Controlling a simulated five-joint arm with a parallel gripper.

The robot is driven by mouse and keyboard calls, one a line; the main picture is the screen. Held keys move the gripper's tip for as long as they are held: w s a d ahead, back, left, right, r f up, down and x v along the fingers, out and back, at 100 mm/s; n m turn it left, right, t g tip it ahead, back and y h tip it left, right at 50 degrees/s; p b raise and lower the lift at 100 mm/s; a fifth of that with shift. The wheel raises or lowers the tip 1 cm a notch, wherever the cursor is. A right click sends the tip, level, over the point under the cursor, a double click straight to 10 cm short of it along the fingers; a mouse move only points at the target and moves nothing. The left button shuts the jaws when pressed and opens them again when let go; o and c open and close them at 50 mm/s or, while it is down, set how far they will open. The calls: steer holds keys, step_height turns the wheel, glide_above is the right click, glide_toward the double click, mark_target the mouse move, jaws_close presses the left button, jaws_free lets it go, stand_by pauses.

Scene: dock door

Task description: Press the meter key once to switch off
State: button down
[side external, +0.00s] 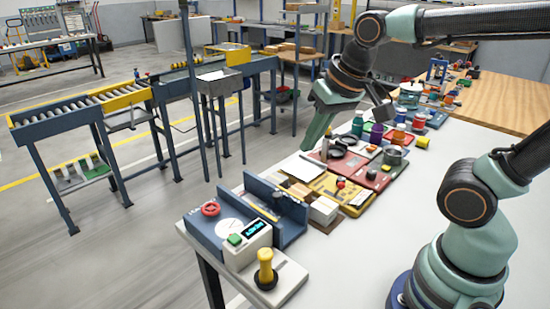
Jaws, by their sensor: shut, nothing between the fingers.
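The meter (248,246) is a small white box at the front left end of the table. Its green key (235,239) sits on the sloped top, and the small dark display (255,228) beside it is lit with cyan characters too small to read. My gripper (308,146) is shut and empty. It points down over the far side of the table, well up and to the right of the meter, apart from the key. Nothing covers the key.
A yellow knob (265,268) stands just in front of the meter, and a red handwheel (210,209) is behind it to the left. A blue channel fixture (282,205) and small boxes (322,211) lie between the meter and my gripper. The white tabletop (370,240) is clear at right.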

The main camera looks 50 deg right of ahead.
steer(key=w+a+m+g, duration=0.2)
steer(key=w+a+m, duration=0.2)
steer(key=a+m, duration=0.25)
steer(key=m+g, duration=0.3)
steer(key=m, duration=0.6)
glide_above(235, 238)
steer(key=shift+f, duration=1.05)
steer(key=shift+f, duration=0.1)
step_height(235, 238, down, 14)
steer(key=shift+r, duration=0.1)
